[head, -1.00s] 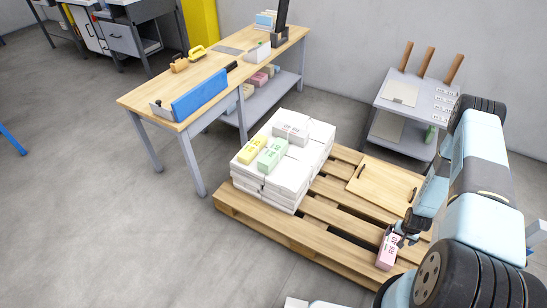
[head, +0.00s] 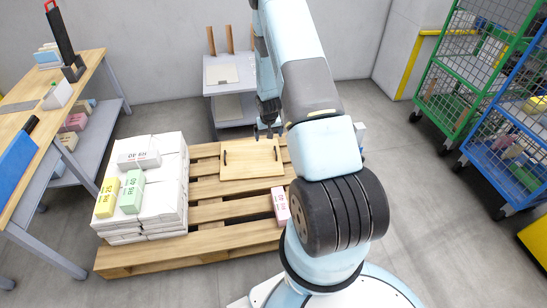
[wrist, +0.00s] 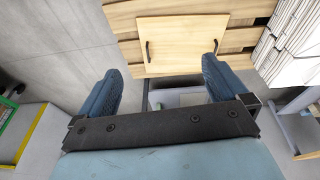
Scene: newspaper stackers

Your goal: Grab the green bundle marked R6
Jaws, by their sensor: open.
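The green bundle (head: 132,191) lies on top of a block of white paper stacks (head: 165,200) at the left of the pallet. Its dark label seems to start with R6; the rest is too small to read surely. A yellow bundle (head: 106,197) lies to its left and a grey-white bundle (head: 138,159) behind it. My gripper (head: 265,134) is at the far side of the pallet, beyond the wooden board and well right of the green bundle. In the wrist view my gripper (wrist: 160,75) is open with nothing between its fingers. The green bundle is not seen there.
The pallet (head: 225,232) holds a handled wooden board (head: 252,160) and a pink bundle (head: 281,205). A workbench (head: 90,70) stands left, a grey shelf cart (head: 228,70) behind. Green (head: 470,60) and blue (head: 515,150) cage trolleys stand right. The floor right of the pallet is clear.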

